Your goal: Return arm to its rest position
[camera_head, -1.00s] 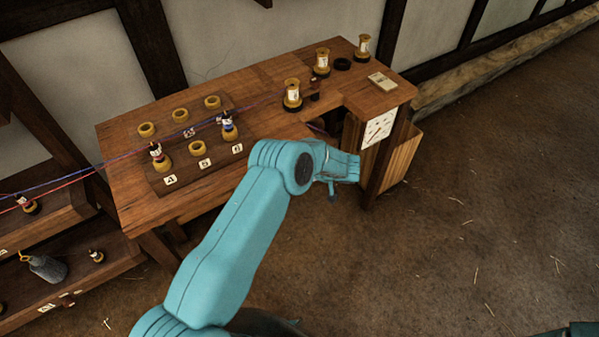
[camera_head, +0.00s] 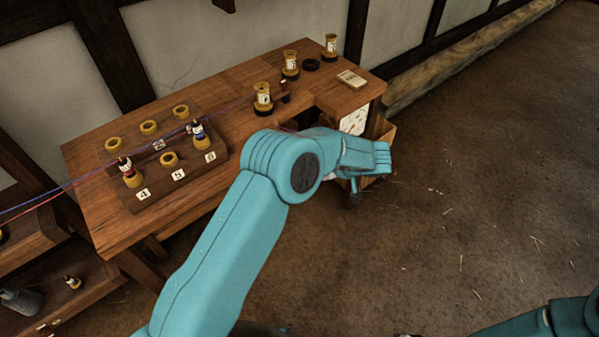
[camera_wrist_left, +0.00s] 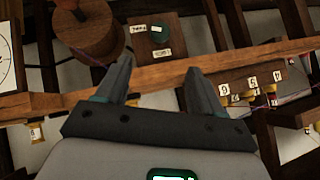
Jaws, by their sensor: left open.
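My left arm (camera_head: 225,245) comes up from the bottom left of the head view and bends right at its wrist. My left gripper (camera_head: 354,188) hangs past the workbench's front right corner, beside the clock-like dial, partly hidden behind my own wrist. In the left wrist view my left gripper (camera_wrist_left: 158,78) has its two dark fingers apart, with nothing between them. Part of my right arm (camera_head: 560,320) shows at the bottom right corner of the head view; its gripper is out of the picture.
The wooden workbench (camera_head: 225,90) carries a board with numbered labels, ring holders and two bobbins (camera_head: 130,172) (camera_head: 199,136). Spools (camera_head: 263,98) stand along its right part, near a pale card (camera_head: 351,79). A white dial (camera_head: 353,121) is on its end. Open floor (camera_head: 480,190) lies to the right.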

